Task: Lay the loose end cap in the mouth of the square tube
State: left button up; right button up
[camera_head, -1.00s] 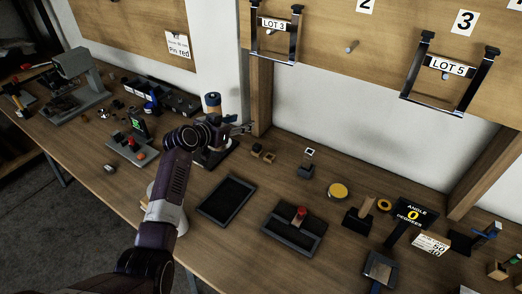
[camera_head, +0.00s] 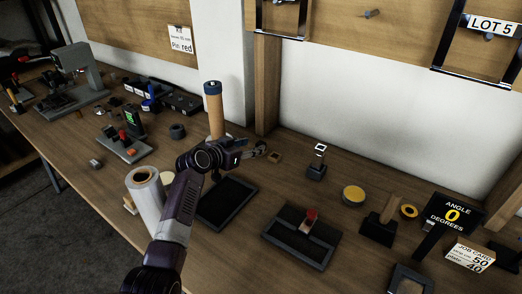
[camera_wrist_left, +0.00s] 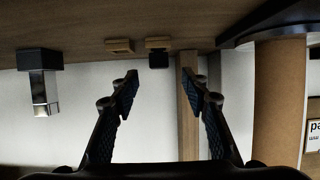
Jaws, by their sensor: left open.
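The square tube (camera_head: 319,157) stands upright in a dark base, its bright open mouth at the top. It also shows in the left wrist view (camera_wrist_left: 44,90), upside down at the left. A small black piece (camera_wrist_left: 158,59), which looks like the loose end cap, sits on a small wooden block (camera_wrist_left: 157,43) in the left wrist view. My left gripper (camera_head: 262,150) is open and empty, close to the small wooden blocks and left of the tube. In its wrist view the fingertips (camera_wrist_left: 160,80) lie either side of the black piece's line, apart from it. My right gripper is out of view.
A second wooden block (camera_wrist_left: 119,46) sits beside the cap's block. A tall tan cylinder (camera_head: 215,115) stands behind my left arm. Dark trays (camera_head: 228,205) lie in front, and a yellow-topped round tin (camera_head: 354,194) is right of the tube. Bare table surrounds the tube.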

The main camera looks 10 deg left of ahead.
aim_at(260, 144)
pick_arm(q)
jog(key=shift+x, duration=3.35)
jog(key=shift+s+f, duration=0.1)
jog(key=shift+s, duration=0.05)
jog(key=c, duration=1)
